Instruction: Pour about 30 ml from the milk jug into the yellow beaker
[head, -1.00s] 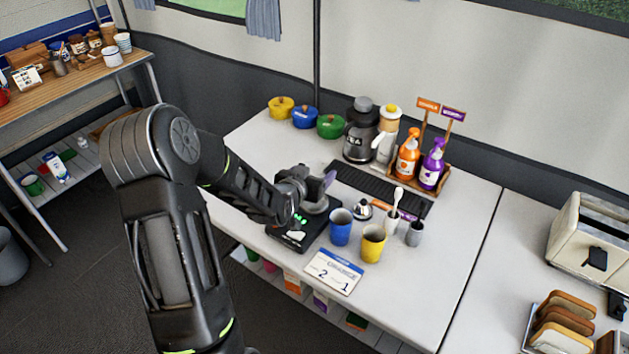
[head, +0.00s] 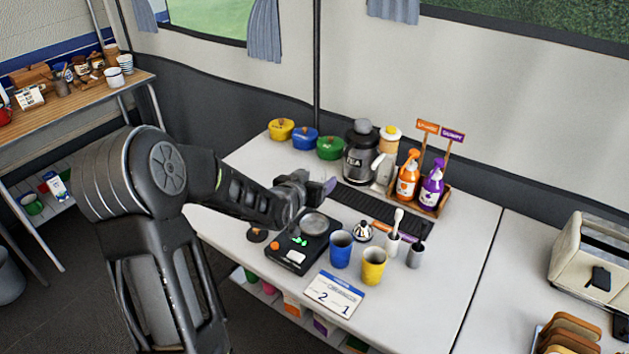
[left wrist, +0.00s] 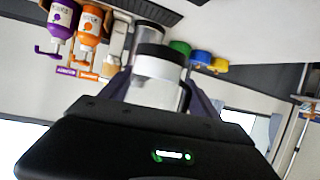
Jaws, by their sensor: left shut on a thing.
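The yellow beaker (head: 374,267) stands upright on the white counter, to the right of the blue beaker (head: 340,250). My left gripper (head: 322,188) is above and behind the black scale (head: 284,258), up and left of the beakers. In the left wrist view it is shut on a pale vessel with a black band, seemingly the milk jug (left wrist: 152,95), between its purple fingers. The scale's round plate (head: 314,222) is bare. How full the vessel is cannot be seen. My right gripper is out of view.
A small metal pot (head: 362,232), a white cup with a brush (head: 392,244) and a grey cup (head: 415,255) stand near the beakers. A calendar card (head: 333,296) lies in front. The tea urn (head: 360,160) and pump bottles (head: 408,180) stand behind.

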